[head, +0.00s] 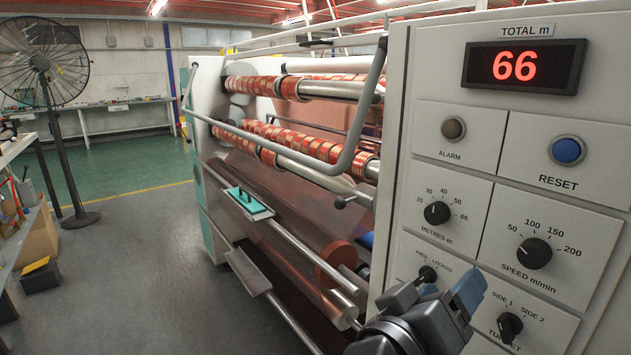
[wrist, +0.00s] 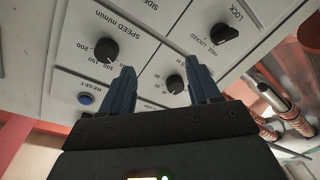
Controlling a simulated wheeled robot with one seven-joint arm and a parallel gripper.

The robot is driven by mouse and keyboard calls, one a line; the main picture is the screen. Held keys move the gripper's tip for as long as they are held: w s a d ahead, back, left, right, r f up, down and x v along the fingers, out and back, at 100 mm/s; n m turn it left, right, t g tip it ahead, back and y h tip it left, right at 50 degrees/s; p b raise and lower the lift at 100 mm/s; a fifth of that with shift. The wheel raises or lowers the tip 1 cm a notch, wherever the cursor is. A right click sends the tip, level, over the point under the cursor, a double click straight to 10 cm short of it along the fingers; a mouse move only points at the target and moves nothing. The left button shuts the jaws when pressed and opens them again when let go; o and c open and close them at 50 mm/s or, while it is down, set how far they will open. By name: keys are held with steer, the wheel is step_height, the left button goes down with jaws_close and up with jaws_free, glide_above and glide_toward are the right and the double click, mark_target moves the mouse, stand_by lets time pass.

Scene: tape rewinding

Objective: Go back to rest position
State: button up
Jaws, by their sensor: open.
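My gripper (head: 437,287) is in front of the lower part of the control panel in the head view. Its fingers are apart with nothing between them, and the wrist view also shows my gripper (wrist: 163,80) open. The panel carries a red display (head: 521,66) reading 66. Below it are a blue reset button (head: 567,150), a metres knob (head: 437,212), a speed knob (head: 533,253), a free/locked knob (head: 427,274) and a turret knob (head: 510,326). In the wrist view the panel appears tilted behind the fingers, with the metres knob (wrist: 174,84) between them. Contact with the panel cannot be told.
The rewinding machine with orange tape rolls (head: 300,88) and a bent metal bar (head: 345,150) stands left of the panel. A fan (head: 42,65) and a workbench are at the far left. Grey floor (head: 135,240) between them is free.

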steer(key=s+d+f+n+t+y, duration=0.1)
steer(key=s+f+n+y, duration=0.25)
steer(key=f, duration=0.45)
steer(key=s+d+f+n+t+y, duration=0.15)
steer(key=s+f+y, duration=0.25)
steer(key=f, duration=0.5)
steer(key=s+f+g+y, duration=0.1)
steer(key=s+f+y, duration=0.35)
steer(key=s, duration=0.65)
steer(key=s+d+r+m, duration=0.1)
steer(key=s+r, duration=0.3)
steer(key=s, duration=0.5)
steer(key=s+d+r+m+t, duration=0.1)
steer(key=s+d+r+m, duration=0.1)
steer(key=s, duration=0.6)
step_height(320, 180, up, 2)
steer(key=shift+s+m+y, duration=0.35)
steer(key=shift+m+y, duration=0.05)
steer(key=shift+m, duration=0.4)
steer(key=shift+c, duration=0.2)
